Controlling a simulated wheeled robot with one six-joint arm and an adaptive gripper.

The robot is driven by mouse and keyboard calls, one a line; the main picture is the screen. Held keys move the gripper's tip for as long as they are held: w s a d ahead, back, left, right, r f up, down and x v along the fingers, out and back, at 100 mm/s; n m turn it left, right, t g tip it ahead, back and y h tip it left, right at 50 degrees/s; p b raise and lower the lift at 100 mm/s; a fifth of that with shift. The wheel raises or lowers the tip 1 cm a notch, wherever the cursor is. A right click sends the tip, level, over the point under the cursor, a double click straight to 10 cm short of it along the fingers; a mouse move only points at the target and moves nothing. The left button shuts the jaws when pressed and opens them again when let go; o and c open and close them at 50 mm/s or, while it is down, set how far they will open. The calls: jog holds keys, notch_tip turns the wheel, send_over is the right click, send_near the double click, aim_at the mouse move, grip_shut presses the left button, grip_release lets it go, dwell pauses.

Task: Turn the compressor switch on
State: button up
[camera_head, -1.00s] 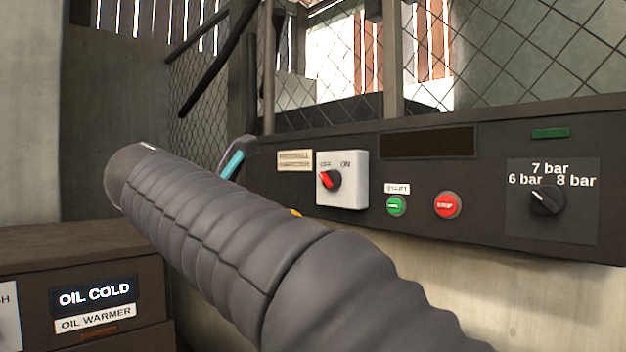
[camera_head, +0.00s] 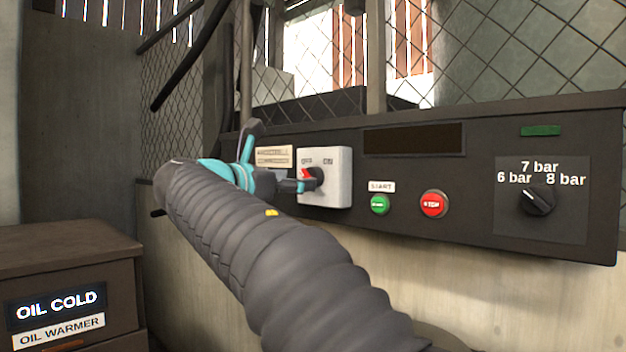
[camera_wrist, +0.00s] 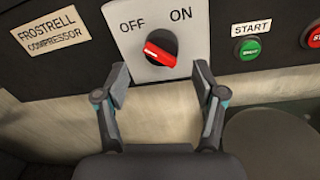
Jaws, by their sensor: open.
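The compressor switch is a red rotary knob on a light grey plate (camera_head: 338,165) marked OFF and ON. In the wrist view the red knob (camera_wrist: 160,52) lies slanted from upper left to lower right, its upper-left end toward OFF. In the head view my gripper (camera_head: 300,186) partly covers the knob. In the wrist view my gripper (camera_wrist: 160,82) is open and empty. Its fingers stand left and right of the knob, with their tips just below it. I see no clear contact with the knob.
To the right of the switch are a green START button (camera_head: 380,204), a red STOP button (camera_head: 433,204) and a pressure dial (camera_head: 537,200). A "FROSTRELL COMPRESSOR" label (camera_wrist: 52,32) is at left. A cabinet (camera_head: 75,245) reading OIL COLD stands lower left. Wire mesh rises behind the panel.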

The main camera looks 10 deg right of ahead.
jog(key=shift+x, duration=2.2)
